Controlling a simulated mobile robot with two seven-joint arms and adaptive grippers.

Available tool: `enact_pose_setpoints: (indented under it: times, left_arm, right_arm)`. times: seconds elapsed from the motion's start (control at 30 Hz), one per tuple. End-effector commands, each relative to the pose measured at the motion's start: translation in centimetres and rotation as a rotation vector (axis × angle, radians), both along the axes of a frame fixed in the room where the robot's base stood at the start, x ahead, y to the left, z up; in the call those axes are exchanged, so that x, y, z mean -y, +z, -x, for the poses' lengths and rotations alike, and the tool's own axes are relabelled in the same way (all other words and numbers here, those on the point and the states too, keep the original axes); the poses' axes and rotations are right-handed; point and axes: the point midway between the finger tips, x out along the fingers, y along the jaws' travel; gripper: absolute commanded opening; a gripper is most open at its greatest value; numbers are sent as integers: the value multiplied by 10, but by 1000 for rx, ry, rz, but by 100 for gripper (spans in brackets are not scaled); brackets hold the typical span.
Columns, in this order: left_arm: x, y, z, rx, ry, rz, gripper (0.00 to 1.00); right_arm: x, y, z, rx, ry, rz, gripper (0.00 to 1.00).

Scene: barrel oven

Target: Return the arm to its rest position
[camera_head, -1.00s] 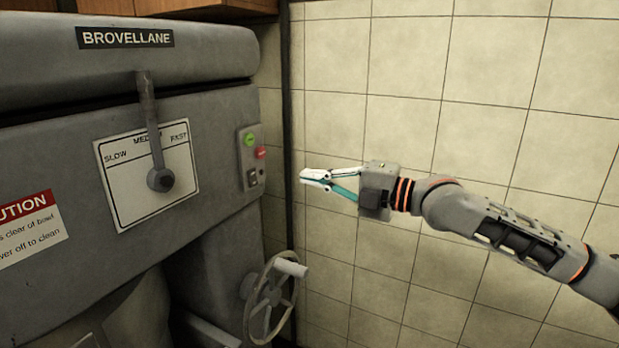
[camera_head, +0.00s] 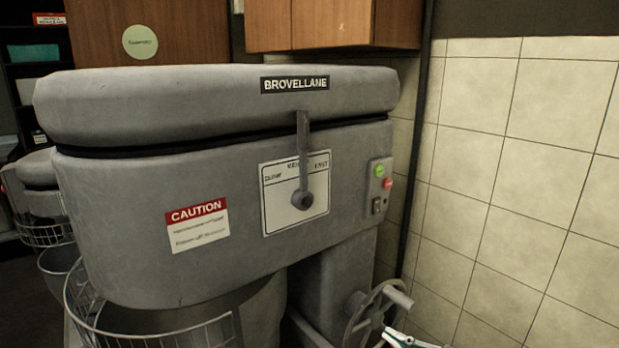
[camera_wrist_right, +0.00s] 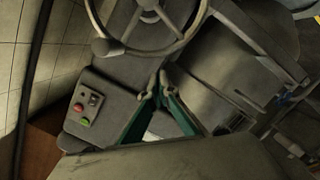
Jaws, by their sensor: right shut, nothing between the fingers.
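The rest of that arm is out of the head view. In the right wrist view its two green fingers (camera_wrist_right: 158,90) come together at the tips with nothing between them. The fingers appear in front of the mixer's control panel and handwheel, and I see no sign of touching. My left arm is in neither view.
The large grey mixer (camera_head: 120,215) fills the left and middle, with a speed lever (camera_head: 303,160), green and red buttons (camera_head: 381,176) and a handwheel (camera_head: 365,318) on its right. A wire bowl guard (camera_head: 150,335) is below. A tiled wall (camera_head: 500,190) stands at right.

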Motion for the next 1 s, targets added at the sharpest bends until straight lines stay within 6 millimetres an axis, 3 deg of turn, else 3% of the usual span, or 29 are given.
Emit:
enact_pose_setpoints:
  times: [0.27,0.4,0.6,0.77,1.0]
  left_arm:
    - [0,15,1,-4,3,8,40]
    - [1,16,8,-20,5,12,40]
    - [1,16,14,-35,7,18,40]
    - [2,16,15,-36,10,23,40]
    - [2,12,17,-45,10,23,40]
  right_arm:
    - [-4,-97,93,-291,-205,-209,0]
    - [2,-142,152,-435,-335,-289,0]
    - [12,-186,227,-587,-492,-356,0]
    - [16,-200,255,-638,-549,-375,0]
    - [17,-202,258,-645,-557,-376,0]
